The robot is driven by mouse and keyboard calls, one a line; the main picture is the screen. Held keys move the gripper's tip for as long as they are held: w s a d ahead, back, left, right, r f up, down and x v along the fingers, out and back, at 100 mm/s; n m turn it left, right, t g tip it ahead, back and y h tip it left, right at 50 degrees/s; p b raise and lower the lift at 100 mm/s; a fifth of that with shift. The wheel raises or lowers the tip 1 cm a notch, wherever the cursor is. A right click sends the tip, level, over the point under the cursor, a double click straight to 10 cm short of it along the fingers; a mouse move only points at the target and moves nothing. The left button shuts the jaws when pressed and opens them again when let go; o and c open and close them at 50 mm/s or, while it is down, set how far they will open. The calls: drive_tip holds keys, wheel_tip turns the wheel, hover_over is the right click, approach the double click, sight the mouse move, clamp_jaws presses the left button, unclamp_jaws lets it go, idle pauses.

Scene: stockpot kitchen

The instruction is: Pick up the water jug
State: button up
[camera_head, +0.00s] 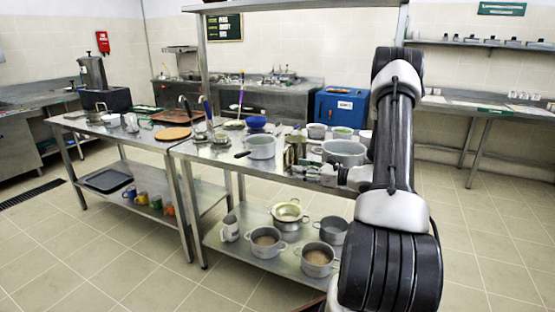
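My gripper (312,172) is low over the front edge of the near steel table, left of a large grey pot (344,152). Its fingers are small and blend with the metal behind, so I cannot tell if they are open or shut. A shiny upright metal vessel (296,147), perhaps a jug, stands just behind and left of the gripper; contact is unclear. A pale jug-like vessel (230,229) stands on the lower shelf, and another small light one (131,122) is on the left table. I cannot tell which is the water jug.
The near table (213,157) carries a saucepan (261,146), bowls and ladles. Its lower shelf (232,250) holds several pots. A brown round board (172,133) lies on the left table. A blue box (340,108) stands behind. The tiled floor at front left is clear.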

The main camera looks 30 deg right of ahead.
sight(284, 165)
drive_tip(key=w, duration=0.1)
drive_tip(key=w+r, duration=0.1)
drive_tip(key=w+a+m+t, duration=0.1)
drive_tip(key=shift+r, duration=0.25)
drive_tip(key=x, duration=0.5)
drive_tip(key=shift+w+d+r, duration=0.1)
drive_tip(key=shift+w+d, duration=0.05)
drive_tip(key=shift+w, duration=0.15)
clamp_jaws()
